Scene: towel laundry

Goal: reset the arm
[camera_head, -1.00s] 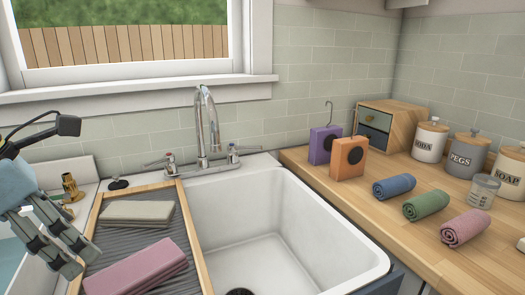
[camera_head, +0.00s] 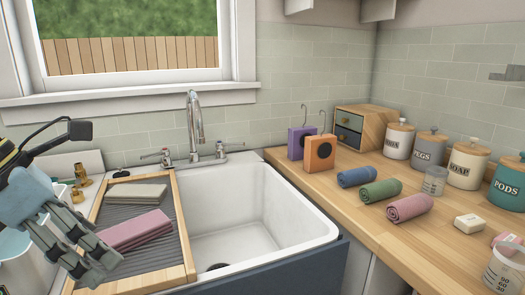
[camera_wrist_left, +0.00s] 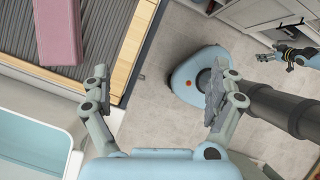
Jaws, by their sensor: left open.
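My left gripper (camera_head: 98,268) is at the lower left of the head view, over the left front of the wood-framed ribbed board (camera_head: 174,281). Its fingers are apart with nothing between them; they also show spread in the left wrist view (camera_wrist_left: 155,95), over the floor beside the board. A folded pink towel (camera_head: 130,231) and a folded grey-beige towel (camera_head: 137,194) lie on the board, apart from the gripper. The left wrist view shows part of the pink towel (camera_wrist_left: 58,30). My right gripper (camera_wrist_left: 284,50) appears small at the upper right there; its jaws are unclear.
The white sink (camera_head: 265,215) is right of the board, with a tap (camera_head: 194,120) behind. The wooden counter (camera_head: 345,215) holds blue (camera_head: 357,177), green (camera_head: 380,191) and pink (camera_head: 409,208) rolled towels, canisters and a beaker. A light-blue basin (camera_wrist_left: 35,145) lies left in the wrist view.

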